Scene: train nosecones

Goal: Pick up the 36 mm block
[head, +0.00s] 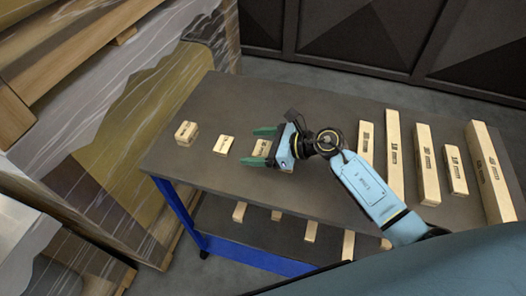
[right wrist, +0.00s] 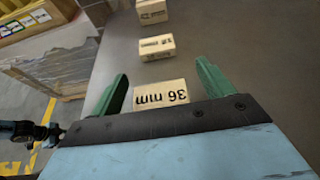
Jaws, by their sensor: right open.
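The 36 mm block (right wrist: 161,93) is a pale wooden block lying on the dark table, its printed label upside down in the right wrist view. It also shows in the head view (head: 261,149), partly hidden by my right gripper. My right gripper (head: 252,146) is open, with its two green fingers on either side of the block. In the right wrist view the fingers (right wrist: 162,72) flank the block with gaps visible, and its near edge is hidden by the gripper body. I cannot tell how high the fingers are above the table. My left gripper is not in view.
On the table (head: 215,105), a small block (head: 223,145) and a thicker block (head: 187,132) lie left of my gripper. Several longer blocks, one of them the rightmost (head: 490,170), lie to the right. More blocks sit on a lower shelf (head: 275,232). Stacked pallets (head: 130,120) stand at the left.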

